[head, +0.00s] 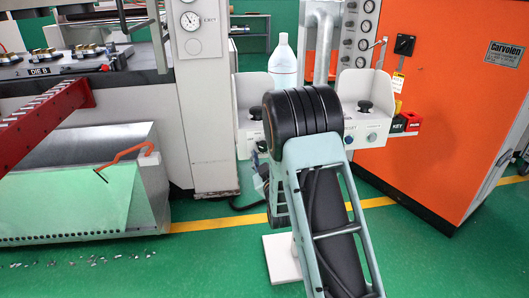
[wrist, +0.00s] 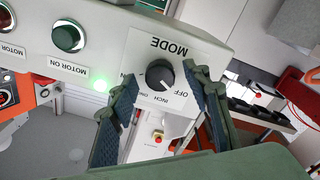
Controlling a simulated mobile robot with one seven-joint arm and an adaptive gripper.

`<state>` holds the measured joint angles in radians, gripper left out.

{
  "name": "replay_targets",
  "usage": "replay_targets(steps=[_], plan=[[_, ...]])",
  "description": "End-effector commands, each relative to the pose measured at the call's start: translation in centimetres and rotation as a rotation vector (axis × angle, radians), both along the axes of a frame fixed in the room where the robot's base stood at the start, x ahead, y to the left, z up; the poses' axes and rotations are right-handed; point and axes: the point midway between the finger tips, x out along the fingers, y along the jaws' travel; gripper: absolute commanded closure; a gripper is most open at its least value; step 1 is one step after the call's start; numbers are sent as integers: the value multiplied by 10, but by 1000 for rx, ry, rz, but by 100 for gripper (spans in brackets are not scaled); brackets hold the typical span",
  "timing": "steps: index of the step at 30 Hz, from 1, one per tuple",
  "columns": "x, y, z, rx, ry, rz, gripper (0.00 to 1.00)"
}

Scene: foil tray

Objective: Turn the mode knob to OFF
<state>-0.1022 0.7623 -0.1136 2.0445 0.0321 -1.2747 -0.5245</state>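In the wrist view, the round black mode knob (wrist: 160,76) sits on a white plate (wrist: 145,50) whose MODE label appears upside down. OFF is printed to the knob's lower right and INCH below it; the lettering at left is partly covered. A pale mark on the knob seems to face the lower right; its exact setting is hard to tell. My gripper (wrist: 165,80) is open, one blue-padded finger on each side of the knob, with visible gaps. In the head view my arm hides the gripper and the knob.
A green button (wrist: 68,37) labelled MOTOR ON and a lit green lamp (wrist: 93,76) are left of the knob. In the head view, a control box (head: 366,132), a clear bottle (head: 283,65) and an orange cabinet (head: 455,110) stand around my arm.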

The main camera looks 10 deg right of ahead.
Motion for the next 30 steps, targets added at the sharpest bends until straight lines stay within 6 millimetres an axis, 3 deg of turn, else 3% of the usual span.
replay_targets(steps=[11,24,30], plan=[[-9,0,-1,1,1,0,56],[-89,1,-5,1,3,-1,56],[-113,1,-5,0,0,0,56]])
